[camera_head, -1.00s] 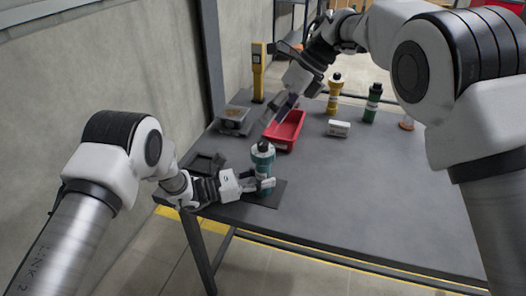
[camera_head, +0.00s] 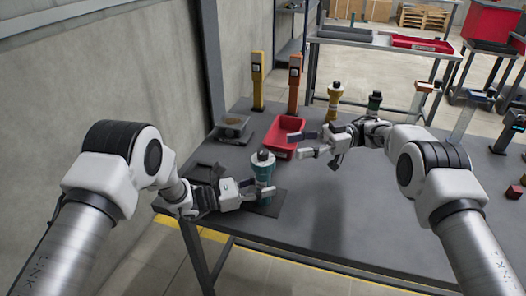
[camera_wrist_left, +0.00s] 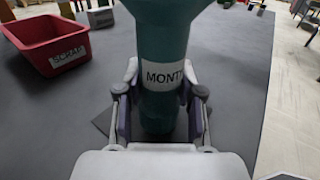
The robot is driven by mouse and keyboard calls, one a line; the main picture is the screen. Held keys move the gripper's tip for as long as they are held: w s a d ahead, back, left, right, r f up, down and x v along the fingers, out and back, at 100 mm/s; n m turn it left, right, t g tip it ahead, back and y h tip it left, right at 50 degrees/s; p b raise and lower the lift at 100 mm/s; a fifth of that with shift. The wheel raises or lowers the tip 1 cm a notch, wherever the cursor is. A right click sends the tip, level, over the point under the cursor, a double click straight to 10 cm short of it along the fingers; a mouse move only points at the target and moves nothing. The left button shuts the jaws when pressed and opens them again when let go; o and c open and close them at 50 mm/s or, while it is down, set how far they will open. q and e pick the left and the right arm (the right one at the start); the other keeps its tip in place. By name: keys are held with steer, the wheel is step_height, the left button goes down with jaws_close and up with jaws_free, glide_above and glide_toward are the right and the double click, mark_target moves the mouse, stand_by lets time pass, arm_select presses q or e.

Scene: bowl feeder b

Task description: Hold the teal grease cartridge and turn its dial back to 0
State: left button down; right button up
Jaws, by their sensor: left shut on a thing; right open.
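The teal grease cartridge (camera_head: 264,172) stands upright on a dark mat (camera_head: 270,206) near the table's front left edge, with a pale dial and black knob (camera_head: 263,156) on top. My left gripper (camera_head: 262,190) is shut on its lower body from the left. In the left wrist view the cartridge (camera_wrist_left: 164,45) stands between both fingers, and a white label reading "MONT" shows; its top is out of that view. My right gripper (camera_head: 306,144) is open and empty, to the right of and behind the cartridge, above the table by the red tray.
A red tray (camera_head: 272,139), marked SCRAP in the left wrist view (camera_wrist_left: 58,56), stands behind the cartridge. The table's right front is clear.

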mark_target(263, 151)
steer(key=x, duration=0.9)
steer(key=shift+s+a, duration=0.1)
steer(key=shift+a, duration=0.3)
jaws_close()
